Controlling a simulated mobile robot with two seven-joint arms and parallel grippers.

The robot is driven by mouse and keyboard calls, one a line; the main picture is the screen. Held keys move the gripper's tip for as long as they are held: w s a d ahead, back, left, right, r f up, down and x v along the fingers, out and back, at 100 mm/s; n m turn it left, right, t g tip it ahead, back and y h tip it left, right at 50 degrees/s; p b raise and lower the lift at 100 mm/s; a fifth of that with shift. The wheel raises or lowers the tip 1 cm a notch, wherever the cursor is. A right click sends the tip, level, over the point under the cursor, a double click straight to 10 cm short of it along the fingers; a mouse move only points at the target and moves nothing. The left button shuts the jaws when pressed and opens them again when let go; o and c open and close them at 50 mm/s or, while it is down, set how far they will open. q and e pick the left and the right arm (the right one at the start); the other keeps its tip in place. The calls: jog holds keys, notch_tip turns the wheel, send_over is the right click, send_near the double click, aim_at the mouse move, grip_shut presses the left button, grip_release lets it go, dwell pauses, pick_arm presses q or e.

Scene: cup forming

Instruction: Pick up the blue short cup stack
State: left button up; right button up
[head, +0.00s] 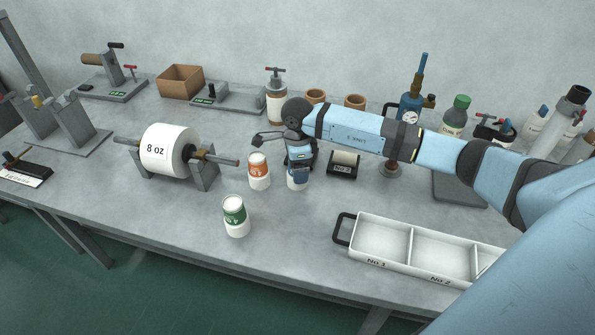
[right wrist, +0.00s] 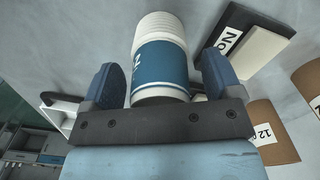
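The blue short cup stack (right wrist: 160,65) is white with a blue band and stands on the table. In the head view it (head: 297,184) is mostly hidden behind my right gripper (head: 300,172). In the right wrist view the stack lies between the two fingers of my right gripper (right wrist: 160,78), with narrow gaps at both sides. The right gripper is open around the stack. My left gripper is not in view.
An orange-banded cup stack (head: 259,170) stands close left of the gripper. A green-banded stack (head: 236,217) is nearer the front edge. A black No 3 block (head: 343,164) is close right. A white divided tray (head: 381,237) lies front right. An 8 oz roll (head: 168,150) is left.

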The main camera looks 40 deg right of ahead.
jog(key=c, duration=1)
jog(key=shift+o, duration=0.2)
jog(key=shift+r, duration=0.15)
